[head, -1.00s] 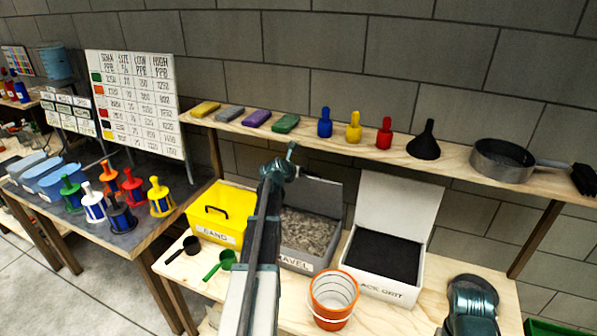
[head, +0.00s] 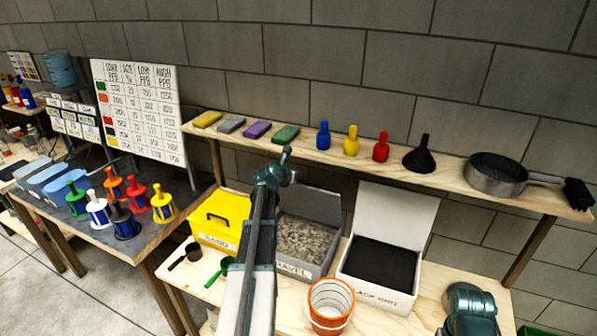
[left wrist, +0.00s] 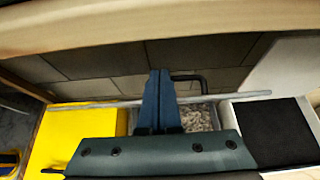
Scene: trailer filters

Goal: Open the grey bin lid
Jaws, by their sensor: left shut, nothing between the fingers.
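The grey bin (head: 287,270), labelled "...AVEL", stands on the bench between the yellow and white bins. Its grey lid (head: 318,203) is raised, leaning back at the rear, and the gravel (head: 303,240) inside shows. My left gripper (head: 287,155) is in front of and above the bin, hiding its left part. In the left wrist view the shut, empty fingers (left wrist: 158,100) are over the gravel (left wrist: 197,117). A thin grey edge, apparently the lid's (left wrist: 228,97), runs across beside them, with a dark handle (left wrist: 198,77) behind. Contact cannot be told. My right gripper is out of view.
The yellow bin (head: 215,236) is closed at left; the white bin (head: 375,290) at right is open with black grit. An orange bucket (head: 330,305) and scoops stand in front. A shelf (head: 320,150) with blocks, bottles, funnel and pan overhangs the bins.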

